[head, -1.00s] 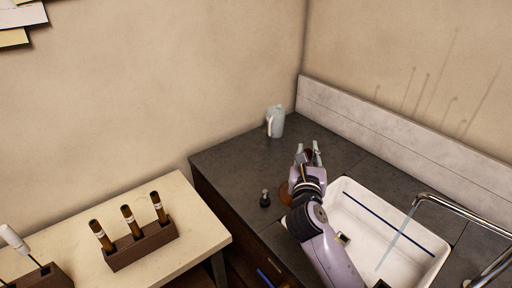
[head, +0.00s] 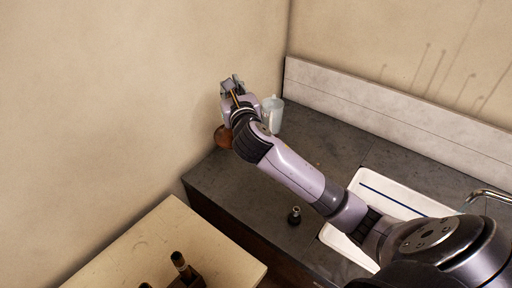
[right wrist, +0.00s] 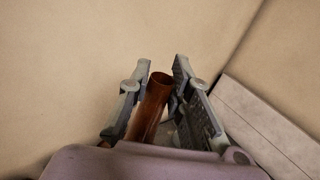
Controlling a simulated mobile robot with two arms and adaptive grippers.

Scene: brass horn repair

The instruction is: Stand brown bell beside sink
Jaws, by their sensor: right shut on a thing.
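The brown bell (head: 223,137) shows as a rounded flare below my right gripper (head: 231,84), at the far left end of the dark counter. In the right wrist view its brown tube (right wrist: 150,106) stands between the two fingers of my right gripper (right wrist: 158,88), which is shut on it. My wrist hides part of the bell, and I cannot tell whether its rim touches the counter. The white sink (head: 365,188) is set in the counter to the right, partly hidden by my arm. My left gripper is not in view.
A pale pitcher (head: 273,115) stands close to the right of my gripper. A small dark object (head: 294,215) stands near the counter's front edge. A faucet (head: 490,196) is at the right. The middle of the counter (head: 325,145) is clear. A pale table (head: 160,245) is in front.

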